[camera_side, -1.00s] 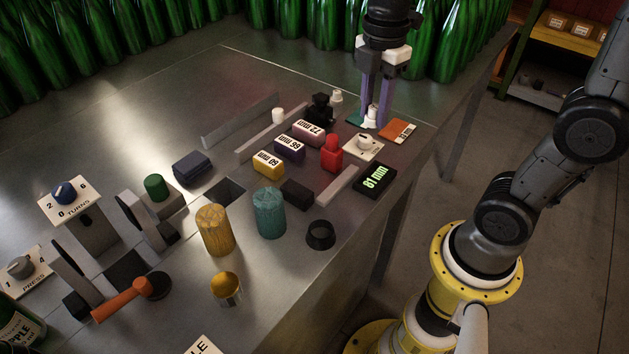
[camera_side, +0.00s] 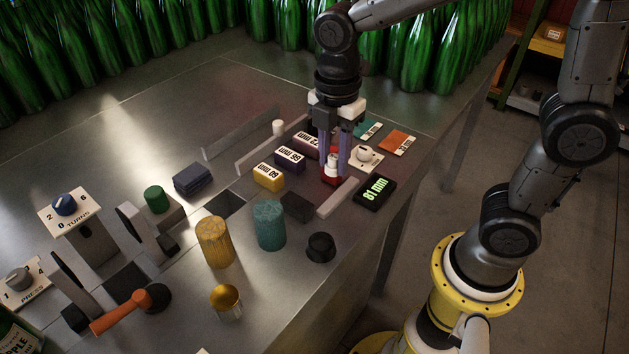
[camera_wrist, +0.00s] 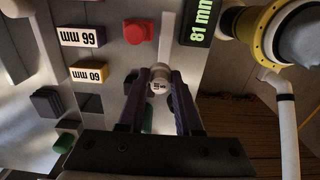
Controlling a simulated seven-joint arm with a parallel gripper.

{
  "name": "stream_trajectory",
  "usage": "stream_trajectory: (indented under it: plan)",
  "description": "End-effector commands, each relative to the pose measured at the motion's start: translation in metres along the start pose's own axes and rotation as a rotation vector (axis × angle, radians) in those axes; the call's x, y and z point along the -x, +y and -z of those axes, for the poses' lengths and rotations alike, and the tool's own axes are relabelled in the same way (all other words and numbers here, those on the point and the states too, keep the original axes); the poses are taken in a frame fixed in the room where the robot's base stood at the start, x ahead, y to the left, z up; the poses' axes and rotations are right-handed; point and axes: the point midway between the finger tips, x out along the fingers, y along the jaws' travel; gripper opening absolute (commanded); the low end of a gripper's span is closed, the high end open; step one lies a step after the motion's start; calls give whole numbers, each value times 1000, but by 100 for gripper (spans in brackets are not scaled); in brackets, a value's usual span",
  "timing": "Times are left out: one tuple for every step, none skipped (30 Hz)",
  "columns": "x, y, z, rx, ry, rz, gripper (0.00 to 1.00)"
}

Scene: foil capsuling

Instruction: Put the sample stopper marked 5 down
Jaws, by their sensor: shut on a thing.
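My gripper (camera_side: 334,168) points down over the right part of the metal table, its purple fingers shut on a small white stopper (camera_side: 333,160). In the wrist view the stopper (camera_wrist: 160,80) sits between the fingertips (camera_wrist: 160,85), with a dark mark on its face that is too small to read surely. In the side view the stopper is in front of the red piece (camera_side: 327,179), which the fingers partly hide. In the wrist view the red piece (camera_wrist: 138,31) is apart from the stopper. The stopper seems held above the table.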

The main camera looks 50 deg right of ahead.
Motion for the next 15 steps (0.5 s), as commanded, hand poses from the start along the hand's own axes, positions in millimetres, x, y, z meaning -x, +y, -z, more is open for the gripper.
stream_trajectory:
  plan:
    - [-10, 6, 1, 0, -1, 6, 0]
    - [-15, 11, 2, 0, -1, 5, 0]
    - [-20, 15, 3, 0, -1, 5, 0]
    - [-24, 18, 4, 0, -1, 3, 0]
    - [-27, 20, 4, 0, -1, 3, 0]
    - [-30, 23, 5, 0, -1, 3, 0]
    - [-32, 25, 6, 0, 0, 1, 0]
    - [-33, 26, 6, 0, 0, 0, 0]
    - [-34, 28, 6, 0, 0, 0, 0]
    - [-36, 29, 6, 0, 0, 0, 0]
    - [-38, 30, 7, 0, 0, 1, 0]
    - [-41, 33, 7, 0, 0, 2, 0]
    - [-44, 35, 8, 0, 0, 1, 0]
    - [-49, 37, 8, 0, -1, 3, 0]
    - [-56, 36, 8, 0, -1, 4, 0]
